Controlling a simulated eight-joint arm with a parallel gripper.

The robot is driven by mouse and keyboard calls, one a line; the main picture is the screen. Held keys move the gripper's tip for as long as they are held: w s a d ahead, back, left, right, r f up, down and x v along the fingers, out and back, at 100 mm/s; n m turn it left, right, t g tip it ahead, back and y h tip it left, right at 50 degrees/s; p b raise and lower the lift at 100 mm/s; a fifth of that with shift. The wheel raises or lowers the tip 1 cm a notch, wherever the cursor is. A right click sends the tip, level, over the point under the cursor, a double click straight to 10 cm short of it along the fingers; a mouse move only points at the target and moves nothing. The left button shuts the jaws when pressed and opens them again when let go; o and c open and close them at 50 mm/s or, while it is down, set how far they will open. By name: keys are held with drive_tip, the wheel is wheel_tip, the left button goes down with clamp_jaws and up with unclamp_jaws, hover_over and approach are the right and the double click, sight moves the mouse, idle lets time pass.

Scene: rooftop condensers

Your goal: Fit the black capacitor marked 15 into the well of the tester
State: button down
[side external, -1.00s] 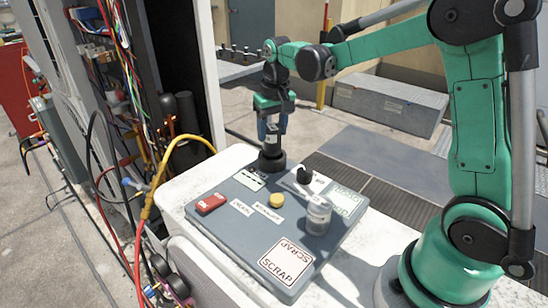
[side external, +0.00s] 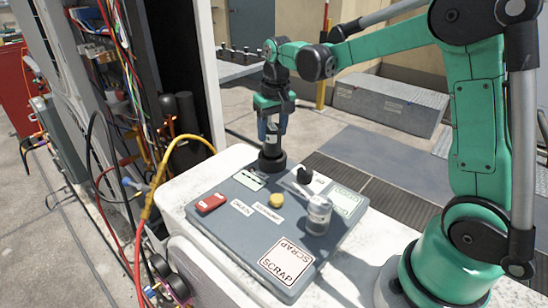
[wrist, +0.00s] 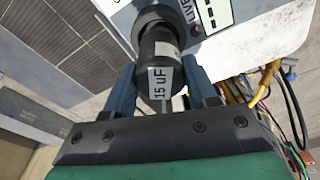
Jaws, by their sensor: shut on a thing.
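The black capacitor (wrist: 160,48) carries a white label reading 15 uF and sits between the two blue fingers of my gripper (wrist: 160,86). In the side view my gripper (side external: 270,130) points down, shut on the capacitor, over the far corner of the grey tester (side external: 235,225). The tester's well (side external: 271,160) is a raised black ring there. It also shows at the top of the wrist view (wrist: 152,16). The capacitor's lower end meets the ring's mouth and looks lined up with it. How deep it sits is hidden.
On the tester are a red switch (side external: 210,203), a yellow button (side external: 276,201), a black knob (side external: 304,175), a silver can (side external: 318,215) and a SCRAP label (side external: 286,262). An open cabinet with wires and a yellow hose (side external: 160,175) stands at left.

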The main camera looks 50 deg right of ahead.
sight(273, 142)
drive_tip(key=shift+f, duration=1.7)
idle(0.5)
drive_tip(key=shift+c, duration=0.9)
unclamp_jaws()
drive_tip(key=shift+s+a+r, duration=0.1)
drive_tip(key=shift+s+r, duration=0.05)
drive_tip(key=shift+r, duration=1.25)
drive_tip(key=shift+s+r, duration=0.15)
drive_tip(key=shift+r, duration=1.2)
drive_tip(key=shift+s+a+r, duration=0.2)
drive_tip(key=s+a+n+t, duration=0.3)
drive_tip(key=s+a+t, duration=0.2)
drive_tip(key=s+a, duration=0.3)
drive_tip(key=s, duration=0.2)
drive_tip(key=shift+s+r+n+t, duration=0.3)
drive_tip(key=shift+s+n+t, duration=0.05)
drive_tip(key=shift+n+t, duration=0.05)
